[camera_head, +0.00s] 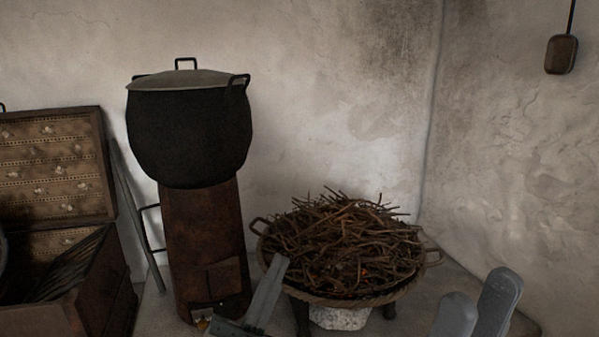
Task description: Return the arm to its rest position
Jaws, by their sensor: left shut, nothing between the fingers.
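My left gripper (268,290) is at the bottom centre, in front of the rusty stove and the basket of twigs. It is shut with nothing held. Only its grey upper part shows; the rest is cut off by the lower edge. At the bottom right, two rounded grey parts of my right arm or gripper (478,308) rise into view. Their lower ends are out of the picture, and I cannot tell whether the right jaws are open or shut.
A black lidded pot (188,138) stands on a rusty stove (200,240). A twig-filled basket (345,300) stands on the ledge right of it. An open wooden chest (92,290) is at left. A small box (561,54) hangs at upper right.

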